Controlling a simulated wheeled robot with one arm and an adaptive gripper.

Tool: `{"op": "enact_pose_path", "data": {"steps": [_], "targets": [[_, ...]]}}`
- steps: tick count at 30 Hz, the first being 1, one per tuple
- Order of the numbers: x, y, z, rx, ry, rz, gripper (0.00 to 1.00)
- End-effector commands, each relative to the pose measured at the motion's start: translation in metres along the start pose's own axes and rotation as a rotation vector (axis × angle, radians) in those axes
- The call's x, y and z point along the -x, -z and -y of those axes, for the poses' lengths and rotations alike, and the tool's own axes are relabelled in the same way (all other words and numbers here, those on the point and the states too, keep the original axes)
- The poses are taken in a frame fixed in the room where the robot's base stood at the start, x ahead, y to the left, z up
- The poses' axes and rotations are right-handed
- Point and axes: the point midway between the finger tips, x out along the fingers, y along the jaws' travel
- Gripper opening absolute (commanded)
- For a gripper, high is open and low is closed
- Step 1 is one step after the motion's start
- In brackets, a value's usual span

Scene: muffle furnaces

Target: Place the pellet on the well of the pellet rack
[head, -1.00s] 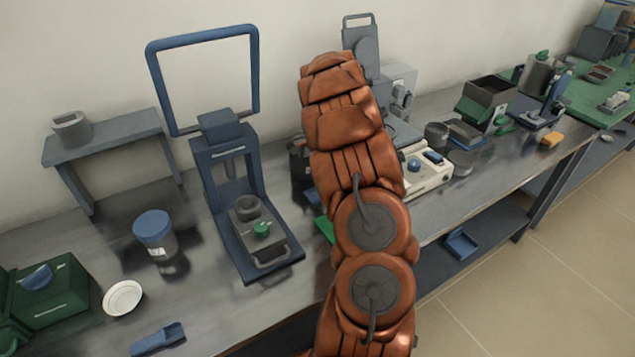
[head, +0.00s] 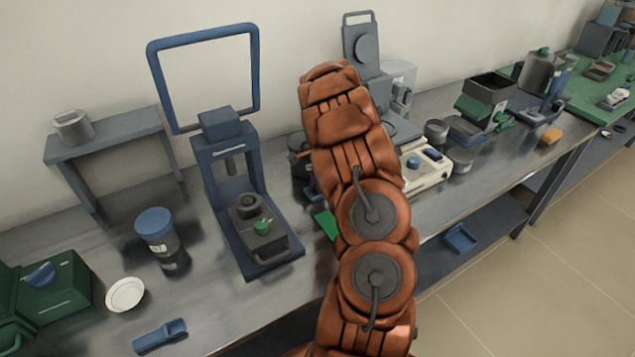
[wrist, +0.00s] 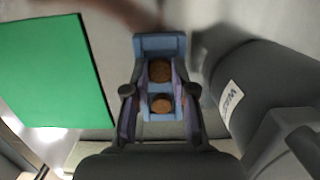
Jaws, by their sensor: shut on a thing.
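In the wrist view my gripper (wrist: 160,72) is shut on a brown round pellet (wrist: 160,70), which sits between the fingertips. The blue pellet rack (wrist: 160,44) lies directly behind and below the fingertips. A second brown disc (wrist: 162,103) shows within the rack's outline, nearer the palm. I cannot tell whether the held pellet touches the rack or is above a well. In the head view my arm hides the gripper, pellet and rack.
A dark labelled cylinder (wrist: 255,85) stands close to the right of my gripper. A green sheet (wrist: 45,72) lies to the left; its edge shows in the head view (head: 326,222). A blue press (head: 232,165) stands left of my arm, and a cream device (head: 425,168) right.

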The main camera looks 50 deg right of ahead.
Motion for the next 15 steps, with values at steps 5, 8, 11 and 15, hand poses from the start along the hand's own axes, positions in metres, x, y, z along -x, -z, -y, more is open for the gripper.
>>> {"op": "enact_pose_path", "data": {"steps": [5, 8, 11, 15], "targets": [[-0.0039, 0.0007, -0.0006, 0.000, -0.002, 0.000, 0.12], [-0.0043, 0.0007, -0.0008, 0.000, -0.003, 0.000, 0.34], [-0.0048, 0.0008, -0.0009, 0.000, -0.003, 0.001, 0.44], [-0.0046, 0.0008, -0.0008, 0.000, -0.003, 0.000, 0.50]]}}
